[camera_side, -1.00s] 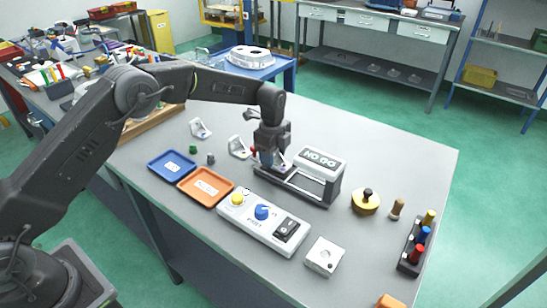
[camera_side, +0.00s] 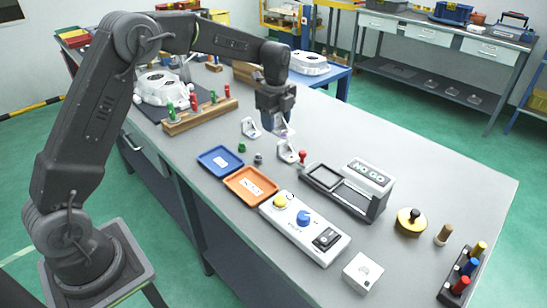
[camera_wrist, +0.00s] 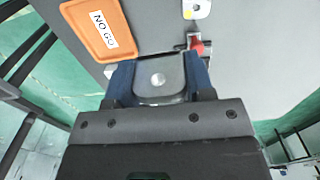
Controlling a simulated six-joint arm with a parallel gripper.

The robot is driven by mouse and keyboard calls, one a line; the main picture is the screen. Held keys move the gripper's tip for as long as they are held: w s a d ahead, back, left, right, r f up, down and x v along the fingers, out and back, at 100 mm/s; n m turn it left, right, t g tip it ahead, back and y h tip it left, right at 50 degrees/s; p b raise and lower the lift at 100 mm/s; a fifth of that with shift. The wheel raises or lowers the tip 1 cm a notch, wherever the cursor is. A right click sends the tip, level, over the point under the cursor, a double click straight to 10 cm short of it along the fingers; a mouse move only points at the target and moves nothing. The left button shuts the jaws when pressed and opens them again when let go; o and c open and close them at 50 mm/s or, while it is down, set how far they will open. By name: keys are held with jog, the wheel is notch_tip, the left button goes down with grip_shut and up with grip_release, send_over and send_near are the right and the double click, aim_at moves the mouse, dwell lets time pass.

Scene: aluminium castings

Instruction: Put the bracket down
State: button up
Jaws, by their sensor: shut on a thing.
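My gripper (camera_side: 277,120) is shut on a pale metal bracket (camera_side: 282,132) and holds it in the air above the table. The orange NO GO tray (camera_side: 250,184) and the blue tray (camera_side: 219,161) are nearer the camera and look empty of brackets.
The NO GO gauge (camera_side: 350,187), with a red knob (camera_side: 302,157) at its left end, stands right of my gripper. A control box (camera_side: 303,228) is in front of it. Small green and grey pieces lie by the trays. A wooden rack (camera_side: 200,117) stands at the left.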

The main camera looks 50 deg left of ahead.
jog(key=s+a+f, duration=0.1)
jog(key=s+a, duration=0.4)
jog(key=s, duration=0.4)
jog(key=s+a+f, duration=0.1)
jog(key=s+a, duration=0.4)
jog(key=s, duration=0.4)
send_over(246, 182)
notch_tip(246, 182, down, 6)
jog(key=shift+s+f, duration=0.15)
jog(key=shift+f, duration=2.15)
jog(key=shift+f, duration=0.15)
jog(key=o, duration=0.7)
